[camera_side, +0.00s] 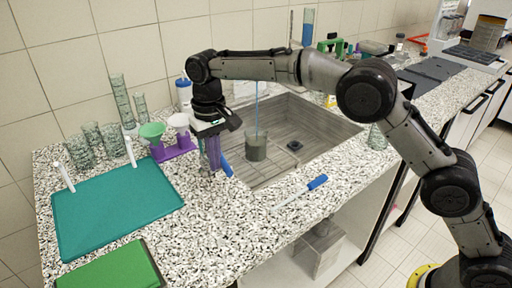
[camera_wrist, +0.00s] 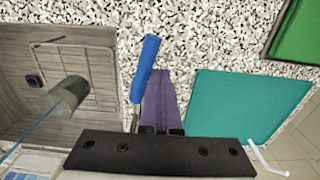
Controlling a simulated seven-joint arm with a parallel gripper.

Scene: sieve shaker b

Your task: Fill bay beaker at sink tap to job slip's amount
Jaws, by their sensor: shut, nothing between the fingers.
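A grey, see-through beaker (camera_side: 256,150) stands upright in the steel sink (camera_side: 330,126). A thin blue stream (camera_side: 257,100) comes down into it from behind my arm, which hides where it starts. In the wrist view the beaker (camera_wrist: 70,92) is at the left with the stream slanting into it; its level and markings are unreadable. My gripper (camera_side: 210,170) is shut and empty, pointing down at the sink's left side. In the wrist view its purple fingers (camera_wrist: 160,105) are together beside a blue handle (camera_wrist: 145,65); contact is unclear. I cannot make out a job slip.
A teal mat (camera_side: 115,205) and a green mat (camera_side: 110,268) lie at left. Glassware (camera_side: 82,150) and funnels on a purple stand (camera_side: 178,150) stand behind. A blue-handled tool (camera_side: 318,182) lies before the sink.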

